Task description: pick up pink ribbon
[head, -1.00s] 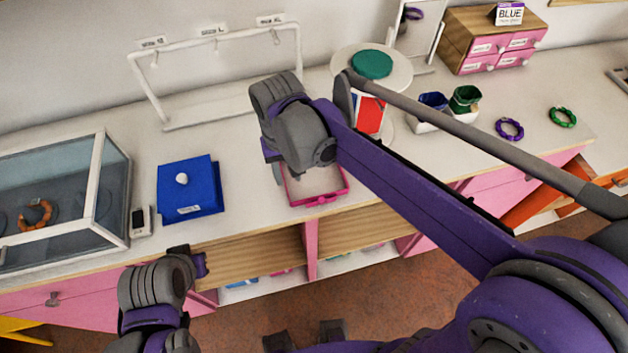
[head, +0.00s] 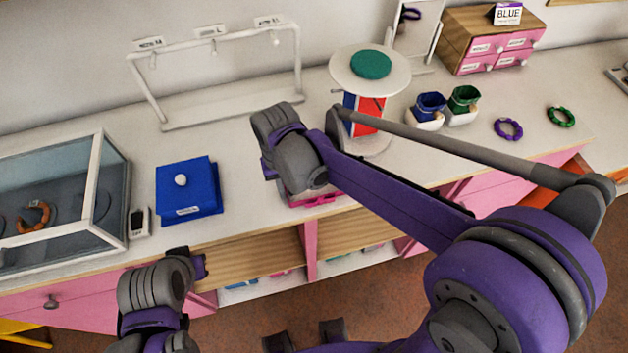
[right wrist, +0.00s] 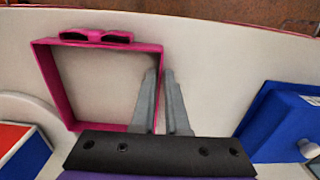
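Small pink and other coloured items (head: 284,273) lie on the low shelf under the counter, partly cut off and too small to identify.
A blue lidded box (head: 188,190) and a glass case (head: 112,190) stand left. A white rack (head: 215,118) stands behind. A round stand (head: 345,70), blue and green cups (head: 463,98), purple (head: 508,129) and green (head: 561,117) bracelets and a drawer cabinet (head: 460,48) are right.

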